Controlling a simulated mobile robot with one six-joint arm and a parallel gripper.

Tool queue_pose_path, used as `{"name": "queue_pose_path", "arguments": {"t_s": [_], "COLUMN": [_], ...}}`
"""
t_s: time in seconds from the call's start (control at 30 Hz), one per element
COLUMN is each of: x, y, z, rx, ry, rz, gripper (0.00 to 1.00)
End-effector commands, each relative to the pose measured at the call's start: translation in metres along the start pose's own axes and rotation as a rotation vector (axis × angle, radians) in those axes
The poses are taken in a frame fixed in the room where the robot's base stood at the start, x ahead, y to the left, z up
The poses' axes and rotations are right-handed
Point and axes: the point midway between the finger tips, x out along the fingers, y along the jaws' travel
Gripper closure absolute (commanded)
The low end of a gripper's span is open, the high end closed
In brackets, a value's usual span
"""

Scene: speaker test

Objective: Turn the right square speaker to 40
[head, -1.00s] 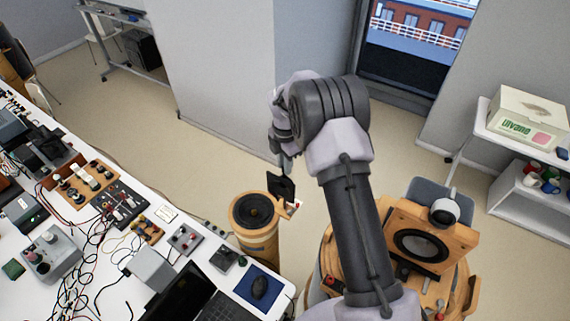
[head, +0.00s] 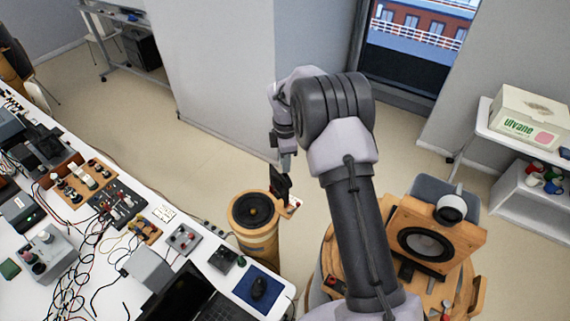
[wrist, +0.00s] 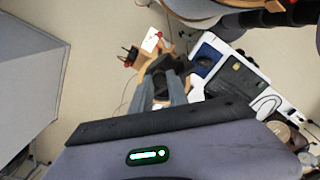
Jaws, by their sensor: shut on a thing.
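My gripper (head: 284,166) points down and is shut on a small dark square piece (head: 280,186), seen nearly edge-on beside a round wooden speaker. In the wrist view the gripper's fingers (wrist: 168,90) close around this dark piece (wrist: 160,66), with wood and red parts just beyond it. I cannot tell whether the piece is a speaker, and no angle marking is legible. A large square wooden speaker (head: 440,253) with a round cone stands tilted at the lower right, well apart from my gripper.
The round wooden speaker (head: 238,221) stands at the desk's (head: 206,258) right edge. Electronics and cables crowd the desk, with a laptop (head: 203,303) and a mouse (head: 259,289) in front. A white shelf (head: 520,213) with a box (head: 527,122) is at right. Floor behind is clear.

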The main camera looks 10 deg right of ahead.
Motion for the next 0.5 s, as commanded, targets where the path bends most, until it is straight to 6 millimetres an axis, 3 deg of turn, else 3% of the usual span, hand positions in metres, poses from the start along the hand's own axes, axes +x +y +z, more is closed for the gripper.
{"name": "queue_pose_path", "arguments": {"t_s": [0.5], "x": [0.0028], "y": [-0.0019], "z": [0.0004], "rx": [0.255], "ry": [-0.001], "rz": [-0.006], "gripper": [1.0]}}
